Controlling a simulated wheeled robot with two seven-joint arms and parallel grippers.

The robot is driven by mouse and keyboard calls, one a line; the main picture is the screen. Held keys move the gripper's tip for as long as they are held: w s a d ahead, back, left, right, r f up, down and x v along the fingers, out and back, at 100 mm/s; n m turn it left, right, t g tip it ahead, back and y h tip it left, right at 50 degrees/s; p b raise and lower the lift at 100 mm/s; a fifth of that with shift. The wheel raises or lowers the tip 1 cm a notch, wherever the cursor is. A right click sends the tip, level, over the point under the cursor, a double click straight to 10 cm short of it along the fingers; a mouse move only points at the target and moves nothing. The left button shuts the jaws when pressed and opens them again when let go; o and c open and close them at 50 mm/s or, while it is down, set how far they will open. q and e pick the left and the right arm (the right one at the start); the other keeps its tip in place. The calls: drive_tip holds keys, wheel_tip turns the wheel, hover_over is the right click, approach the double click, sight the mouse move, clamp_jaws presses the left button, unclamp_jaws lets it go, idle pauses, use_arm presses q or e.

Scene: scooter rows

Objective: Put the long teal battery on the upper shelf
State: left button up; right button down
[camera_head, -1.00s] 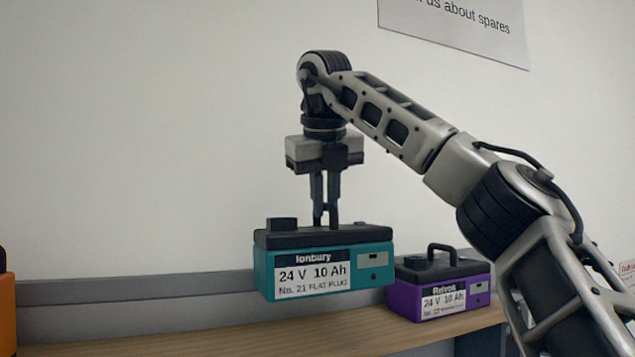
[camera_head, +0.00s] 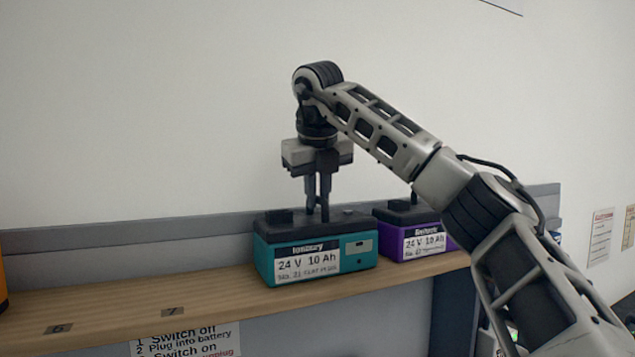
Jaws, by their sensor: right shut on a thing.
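The long teal battery (camera_head: 308,262) has a black lid and a white label reading 24 V 10 Ah. My right gripper (camera_head: 324,214) comes down on it from above, shut on the handle on its lid. The battery is level, at the wooden upper shelf (camera_head: 215,293), left of a purple battery. I cannot tell whether its base touches the shelf or is just above it. My left gripper is not in view.
The purple battery (camera_head: 425,243) stands close on the right, partly behind the teal one. An orange thing (camera_head: 2,288) shows at the left edge. A back rail runs behind.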

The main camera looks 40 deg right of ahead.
drive_tip(key=c, duration=1.8)
unclamp_jaws()
drive_tip(key=o, duration=0.4)
drive_tip(key=shift+c, duration=0.2)
drive_tip(key=shift+a, duration=0.1)
drive_tip(key=v, duration=1.2)
